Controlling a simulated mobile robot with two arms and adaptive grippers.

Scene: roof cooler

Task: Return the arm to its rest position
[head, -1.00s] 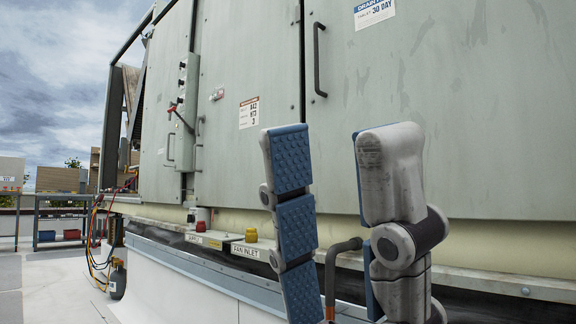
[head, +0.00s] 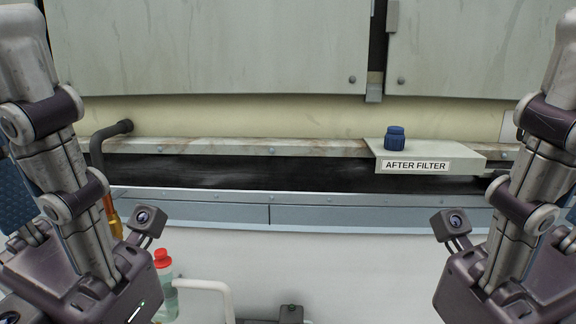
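My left gripper (head: 22,70) stands upright at the left edge of the head view. One dark and grey finger shows, with blue ribbed padding beside it at the picture edge. My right gripper (head: 556,70) stands upright at the right edge in a mirrored pose, with only a sliver of blue padding in view. Both are partly cut off by the frame. The fingers that show stand apart from the padding, and I see nothing held in either gripper.
A grey-green cabinet (head: 210,45) fills the back. A ledge carries a blue cap (head: 395,138) above an "AFTER FILTER" label (head: 415,165). A bent dark pipe (head: 100,150) stands at left. The middle is clear.

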